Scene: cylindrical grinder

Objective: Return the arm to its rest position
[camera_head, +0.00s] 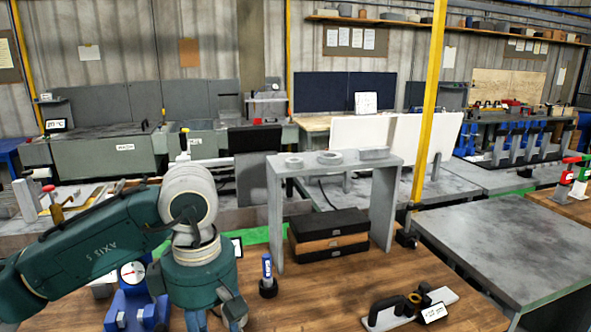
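My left arm, dark green with a pale joint, comes in from the left over the wooden bench (290,312). Its wrist points down, and my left gripper (216,318) is at the bottom edge of the view. The fingertips are cut off or hidden, so I cannot tell whether it is open or holds anything. My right gripper and arm are not in view.
A blue stand with a dial gauge (132,273) is left of my wrist. A blue-handled tool (267,272) stands to its right. A grey riser (335,165) spans stacked dark cases (328,236). A black-handled gauge (408,308) lies at front right. A grey table (515,245) is farther right.

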